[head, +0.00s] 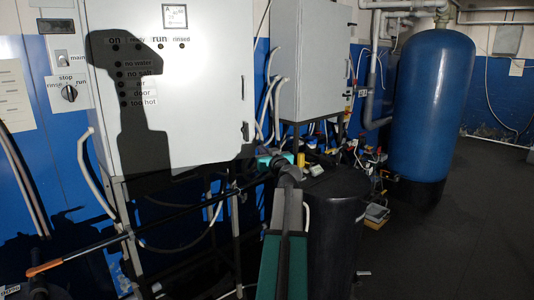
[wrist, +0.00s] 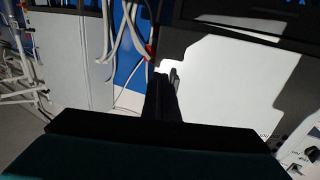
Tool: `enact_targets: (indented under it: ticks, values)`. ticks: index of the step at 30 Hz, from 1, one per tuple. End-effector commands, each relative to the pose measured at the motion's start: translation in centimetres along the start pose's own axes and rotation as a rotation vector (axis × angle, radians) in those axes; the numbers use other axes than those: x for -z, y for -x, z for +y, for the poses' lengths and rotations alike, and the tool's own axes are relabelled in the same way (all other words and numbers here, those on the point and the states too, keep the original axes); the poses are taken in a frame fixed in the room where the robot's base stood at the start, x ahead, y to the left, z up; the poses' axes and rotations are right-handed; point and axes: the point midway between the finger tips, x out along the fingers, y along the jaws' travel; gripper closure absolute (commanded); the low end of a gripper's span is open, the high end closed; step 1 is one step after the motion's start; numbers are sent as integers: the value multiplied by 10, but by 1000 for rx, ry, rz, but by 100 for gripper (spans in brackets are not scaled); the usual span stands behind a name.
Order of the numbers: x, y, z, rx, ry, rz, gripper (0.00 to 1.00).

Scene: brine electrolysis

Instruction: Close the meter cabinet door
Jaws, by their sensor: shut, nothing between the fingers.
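The large grey cabinet (head: 190,90) at the left of the head view has a display, lamp labels and a dark latch on its right edge. Its front looks flat and flush. A second grey cabinet (head: 313,60) hangs behind it to the right; its front also looks shut. I cannot tell which one is the meter cabinet. The wrist view shows the large cabinet (wrist: 235,80) at right, partly shadowed, and the second cabinet (wrist: 72,55) at left. My gripper (wrist: 168,75) is shut and empty, pointing between them. In the head view its fingertips are hard to make out.
A blue tank (head: 432,105) stands at the right on dark floor. A black drum (head: 338,225) stands beside my arm. Pipes, hoses and small fittings crowd the space under the cabinets. An orange-ended rod (head: 45,268) crosses at lower left. The floor at lower right is clear.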

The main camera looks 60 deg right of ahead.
Motion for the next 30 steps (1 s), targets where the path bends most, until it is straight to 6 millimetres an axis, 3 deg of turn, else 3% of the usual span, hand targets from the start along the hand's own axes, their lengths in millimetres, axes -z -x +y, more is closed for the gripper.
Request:
enact_targets:
  ticks: [21,30]
  values:
    - [1,-70,1,-1,1,0,100]
    - [0,-90,0,0,1,0,100]
